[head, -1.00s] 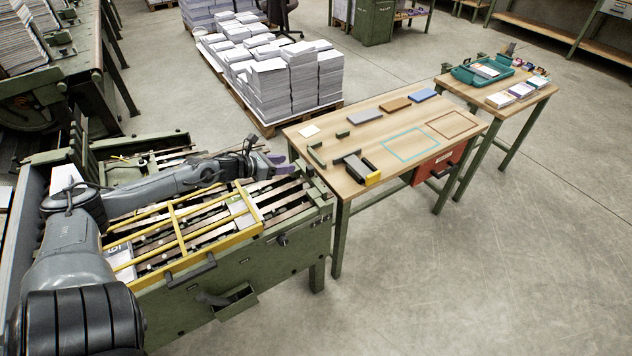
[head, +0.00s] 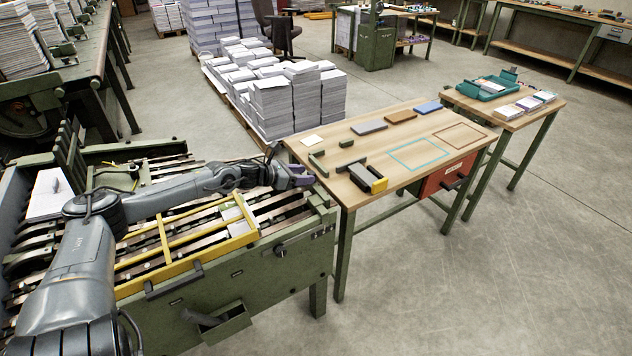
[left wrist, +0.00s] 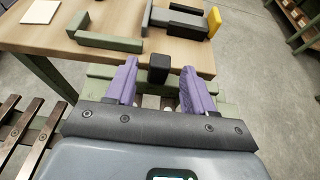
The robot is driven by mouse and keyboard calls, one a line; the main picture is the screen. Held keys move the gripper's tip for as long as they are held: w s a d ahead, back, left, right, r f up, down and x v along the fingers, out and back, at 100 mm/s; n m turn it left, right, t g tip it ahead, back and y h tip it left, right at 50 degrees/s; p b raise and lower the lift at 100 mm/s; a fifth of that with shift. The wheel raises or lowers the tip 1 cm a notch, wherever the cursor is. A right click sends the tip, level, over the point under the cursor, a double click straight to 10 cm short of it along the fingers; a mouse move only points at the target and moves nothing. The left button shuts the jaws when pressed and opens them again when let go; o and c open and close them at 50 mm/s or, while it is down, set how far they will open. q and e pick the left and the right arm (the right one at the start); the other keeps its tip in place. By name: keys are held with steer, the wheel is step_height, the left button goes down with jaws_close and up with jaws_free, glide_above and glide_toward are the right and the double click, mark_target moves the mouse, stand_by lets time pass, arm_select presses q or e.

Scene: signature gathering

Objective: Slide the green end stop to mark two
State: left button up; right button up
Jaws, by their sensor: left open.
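My left gripper (head: 303,176) reaches past the right end of the green machine, beside the wooden table. Its purple fingers are open in the left wrist view (left wrist: 160,72). A black knob (left wrist: 158,68) stands between the fingertips, with a gap on each side. Green bars (left wrist: 128,73) lie across behind and below the fingers. I take the knob to belong to the green end stop, whose body is mostly hidden by the gripper. No number marks are readable. My right gripper is not in view.
The wooden table (head: 345,205) holds green angle pieces (head: 317,164), a dark grey tool with a yellow end (head: 379,185) and coloured blocks (head: 400,116). A yellow guard frame (head: 190,264) covers the machine's slats. Paper stacks (head: 285,105) stand behind.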

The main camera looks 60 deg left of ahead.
mark_target(310, 173)
arm_select(q)
steer(key=b+x, duration=0.2)
steer(key=x, duration=0.1)
steer(key=shift+f, duration=0.1)
steer(key=shift+w+a+f+b, duration=0.1)
steer(key=shift+w+f+b, duration=0.15)
steer(key=shift+w+b, duration=0.4)
steer(key=shift+w+f, duration=0.2)
steer(key=shift+w, duration=0.35)
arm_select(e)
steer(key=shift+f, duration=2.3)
arm_select(q)
steer(key=shift+c, duration=0.3)
jaws_close()
